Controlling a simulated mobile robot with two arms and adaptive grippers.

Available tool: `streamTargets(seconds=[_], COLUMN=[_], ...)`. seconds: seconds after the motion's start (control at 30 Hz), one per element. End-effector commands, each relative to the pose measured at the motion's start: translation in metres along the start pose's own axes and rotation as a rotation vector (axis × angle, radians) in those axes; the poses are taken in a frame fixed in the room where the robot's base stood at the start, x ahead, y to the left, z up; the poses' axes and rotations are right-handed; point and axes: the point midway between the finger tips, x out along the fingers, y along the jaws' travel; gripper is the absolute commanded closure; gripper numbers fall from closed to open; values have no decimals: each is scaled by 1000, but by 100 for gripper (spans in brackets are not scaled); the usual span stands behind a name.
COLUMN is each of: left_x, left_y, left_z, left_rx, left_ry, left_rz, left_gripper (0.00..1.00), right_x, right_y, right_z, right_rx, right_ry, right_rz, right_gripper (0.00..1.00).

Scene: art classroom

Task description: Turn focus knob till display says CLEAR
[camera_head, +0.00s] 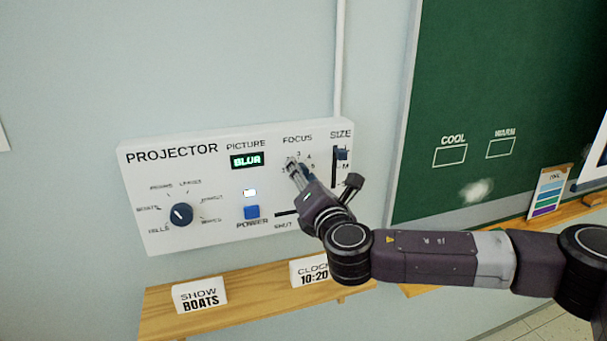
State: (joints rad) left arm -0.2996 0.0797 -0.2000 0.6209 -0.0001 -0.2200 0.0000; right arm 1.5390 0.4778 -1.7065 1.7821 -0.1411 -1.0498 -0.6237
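The white projector panel (222,228) is mounted on the wall. The gripper mostly hides the focus knob, and some of the dial's numbers show around the fingertips. I cannot tell whether the fingers are closed on the knob or only around it. My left gripper is not in view.
Below, a wooden shelf (250,289) holds a SHOW BOATS sign (200,294) and a CLOCK sign (309,271). A green chalkboard (480,60) is at right.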

Motion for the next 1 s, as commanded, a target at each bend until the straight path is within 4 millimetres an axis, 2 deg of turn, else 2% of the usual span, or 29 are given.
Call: streamTargets(seconds=[0.07, 0.3, 0.67, 1.0], left_x=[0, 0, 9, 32], left_y=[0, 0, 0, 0], left_z=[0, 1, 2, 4], left_rx=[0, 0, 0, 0], left_ry=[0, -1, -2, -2], left_rz=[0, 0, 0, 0], left_gripper=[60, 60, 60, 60], right_x=[0, 0, 0, 0], right_y=[0, 0, -3, -4], right_z=[0, 0, -2, -3], right_rx=[0, 0, 66, 316], right_ry=[0, 0, 2, 12], right_rz=[0, -1, -4, -13], right_gripper=[73, 99, 100, 100])
